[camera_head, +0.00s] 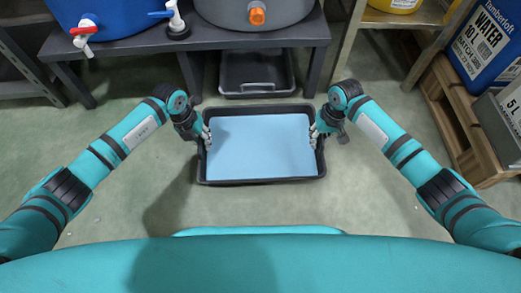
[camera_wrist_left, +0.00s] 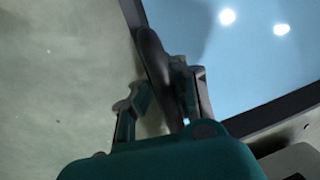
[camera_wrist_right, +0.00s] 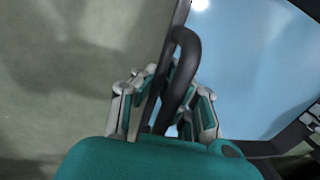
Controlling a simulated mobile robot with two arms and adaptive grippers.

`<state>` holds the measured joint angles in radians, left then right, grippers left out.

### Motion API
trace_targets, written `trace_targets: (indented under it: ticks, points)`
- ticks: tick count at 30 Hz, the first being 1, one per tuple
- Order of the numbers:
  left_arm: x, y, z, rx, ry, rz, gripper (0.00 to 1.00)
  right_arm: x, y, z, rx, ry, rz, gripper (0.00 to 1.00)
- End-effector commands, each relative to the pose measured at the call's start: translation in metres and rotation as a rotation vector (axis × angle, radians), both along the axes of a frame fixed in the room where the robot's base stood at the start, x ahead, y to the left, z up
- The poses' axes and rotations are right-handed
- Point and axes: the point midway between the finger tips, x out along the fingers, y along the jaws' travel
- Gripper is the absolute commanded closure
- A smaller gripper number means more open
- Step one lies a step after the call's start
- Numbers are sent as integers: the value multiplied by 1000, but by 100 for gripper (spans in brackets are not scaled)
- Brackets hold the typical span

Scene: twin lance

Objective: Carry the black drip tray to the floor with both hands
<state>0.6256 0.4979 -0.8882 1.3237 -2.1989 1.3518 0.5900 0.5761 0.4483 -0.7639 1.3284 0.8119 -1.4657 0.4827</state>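The black drip tray (camera_head: 258,182) is in the middle of the head view, roughly level, with a flat light-blue liquid surface (camera_head: 262,146) inside. It appears to hang above the floor, with its shadow off to the left. My left gripper (camera_head: 205,137) is at its left end, fingers on both sides of the dark handle (camera_wrist_left: 154,58), closed on it. My right gripper (camera_head: 318,133) is at its right end, fingers on both sides of the looped handle (camera_wrist_right: 188,50), closed on it. The exact finger contact is partly hidden in both wrist views.
A dark bench (camera_head: 130,45) with blue and grey drums stands behind the tray. Another black tray (camera_head: 257,88) lies under it. A wooden pallet (camera_head: 455,115) with a blue water container (camera_head: 487,45) and a grey box stands at the right. The green floor (camera_head: 125,205) around the tray is clear.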

Motion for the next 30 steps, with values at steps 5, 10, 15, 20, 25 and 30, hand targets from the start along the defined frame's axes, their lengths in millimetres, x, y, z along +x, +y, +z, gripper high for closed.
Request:
trace_targets:
  ticks: [5,10,15,20,25,30]
  points:
    - [1,0,-9,-2,-1,1,91,0,1,-9,1,0,0,91]
    - [0,0,-9,-1,-1,0,71,0,0,-9,1,0,0,71]
    - [0,0,-9,0,0,0,71,0,0,-9,0,0,0,71]
    - [1,1,-3,0,-2,0,71,0,0,-9,0,0,0,71]
    - [1,7,23,1,-4,0,71,0,0,-9,0,0,0,71]
    - [1,14,59,0,-5,-1,71,0,0,-9,0,0,0,71]
